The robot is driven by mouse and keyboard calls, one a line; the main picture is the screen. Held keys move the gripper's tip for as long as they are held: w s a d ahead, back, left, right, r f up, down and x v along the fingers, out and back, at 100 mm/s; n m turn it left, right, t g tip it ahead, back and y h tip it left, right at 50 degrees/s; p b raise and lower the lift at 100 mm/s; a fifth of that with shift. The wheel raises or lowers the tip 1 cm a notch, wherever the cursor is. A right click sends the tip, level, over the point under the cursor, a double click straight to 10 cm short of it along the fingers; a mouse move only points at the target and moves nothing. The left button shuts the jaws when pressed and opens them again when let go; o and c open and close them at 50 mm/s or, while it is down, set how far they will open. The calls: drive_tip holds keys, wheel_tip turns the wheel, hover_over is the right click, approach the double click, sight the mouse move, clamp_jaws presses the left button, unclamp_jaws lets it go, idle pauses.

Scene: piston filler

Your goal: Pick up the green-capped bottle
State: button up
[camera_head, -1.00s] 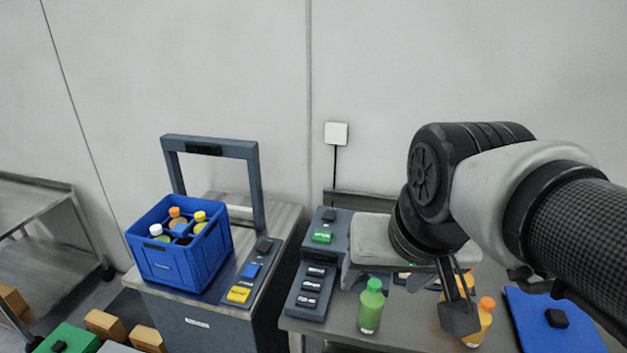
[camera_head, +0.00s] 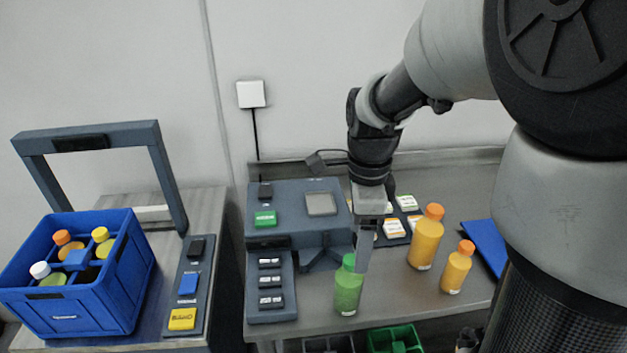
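The green-capped bottle (camera_head: 347,292) stands upright on the grey worktop, in front of the filler machine. It has a green body and a green cap. My gripper (camera_head: 361,268) points down at it from above, with a grey finger beside the right side of the cap, overlapping it in the picture. Only one finger shows clearly, so I cannot tell whether the gripper is open or shut, or whether it touches the bottle.
Two orange bottles, one taller (camera_head: 426,240) and one shorter (camera_head: 457,270), stand to the right. A control panel (camera_head: 270,285) is close on the left. A blue crate (camera_head: 125,285) with several bottles sits on the left bench. A blue mat (camera_head: 484,240) lies behind the orange bottles.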

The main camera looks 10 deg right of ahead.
sight(350, 271)
wheel_tip(350, 271, down, 6)
drive_tip(key=shift+b, duration=0.3)
drive_tip(key=f, duration=0.5)
drive_tip(key=shift+w+a, duration=0.35)
clamp_jaws()
